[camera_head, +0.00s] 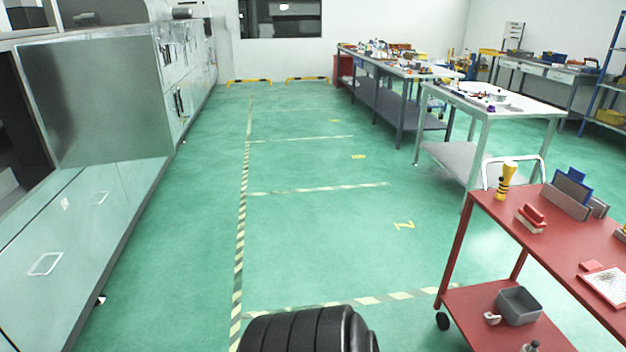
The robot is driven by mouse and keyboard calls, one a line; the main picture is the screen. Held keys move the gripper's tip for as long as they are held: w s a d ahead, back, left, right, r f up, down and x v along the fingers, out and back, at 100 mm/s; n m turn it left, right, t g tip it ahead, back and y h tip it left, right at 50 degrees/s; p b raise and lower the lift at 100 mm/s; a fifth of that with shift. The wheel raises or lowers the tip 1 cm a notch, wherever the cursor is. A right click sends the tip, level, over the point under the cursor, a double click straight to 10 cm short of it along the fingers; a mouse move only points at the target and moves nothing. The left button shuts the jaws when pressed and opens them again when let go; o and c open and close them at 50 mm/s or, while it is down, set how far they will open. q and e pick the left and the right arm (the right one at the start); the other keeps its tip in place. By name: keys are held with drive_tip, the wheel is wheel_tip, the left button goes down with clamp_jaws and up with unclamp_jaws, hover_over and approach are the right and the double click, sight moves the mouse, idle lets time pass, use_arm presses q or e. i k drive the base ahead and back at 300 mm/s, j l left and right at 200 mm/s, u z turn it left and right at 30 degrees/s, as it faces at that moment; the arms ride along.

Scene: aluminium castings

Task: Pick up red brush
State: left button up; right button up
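A small red brush (534,213) with a pale underside lies on the top of the red cart (545,246) at the right, near the cart's left edge. It looks free and nothing covers it. Neither of my grippers shows in the head view.
Near the brush stand a yellow-and-black tool (505,181) and a grey holder with blue parts (573,196). A grey bin (518,306) sits on the cart's lower shelf. Workbenches (490,103) stand behind, metal cabinets (110,100) at left. The green floor (310,235) between is clear.

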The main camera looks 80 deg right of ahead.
sight(533, 219)
drive_tip(key=z, duration=4.1)
drive_tip(key=i+j+z, duration=0.1)
drive_tip(key=i+j, duration=0.25)
drive_tip(key=i, duration=0.1)
